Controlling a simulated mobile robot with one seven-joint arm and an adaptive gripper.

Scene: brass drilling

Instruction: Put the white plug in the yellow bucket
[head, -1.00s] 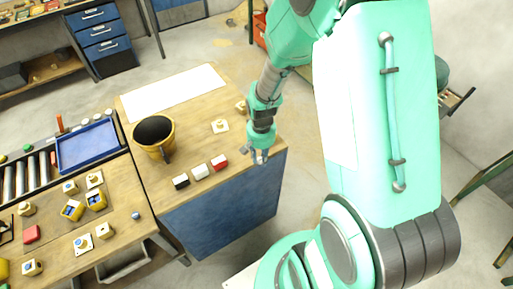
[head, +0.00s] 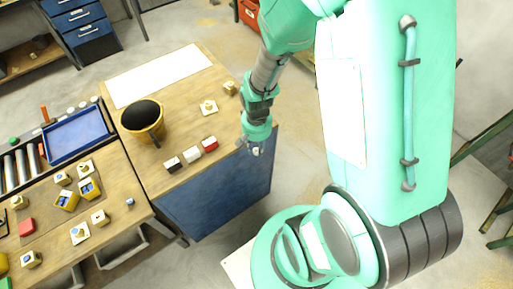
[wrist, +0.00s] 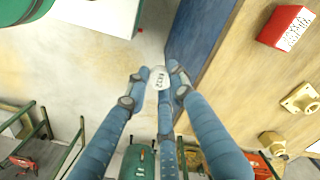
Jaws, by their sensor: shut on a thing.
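The yellow bucket (head: 150,130) stands upright on the wooden bench; its inside is dark. My gripper (head: 255,150) is off the bench's right edge, to the right of the bucket. In the wrist view my gripper (wrist: 158,80) has its blue fingers closed around a small white plug (wrist: 157,77) with dark marks on its end face. The fingers hide the plug's sides. The plug is held clear of the bench, with floor behind it in the wrist view.
A red block (head: 209,145), a white block (head: 191,155) and a black block (head: 172,163) lie in a row between bucket and gripper. A yellow fitting (head: 209,106) is near the bench's right side. A blue tray (head: 78,137) is left of the bucket.

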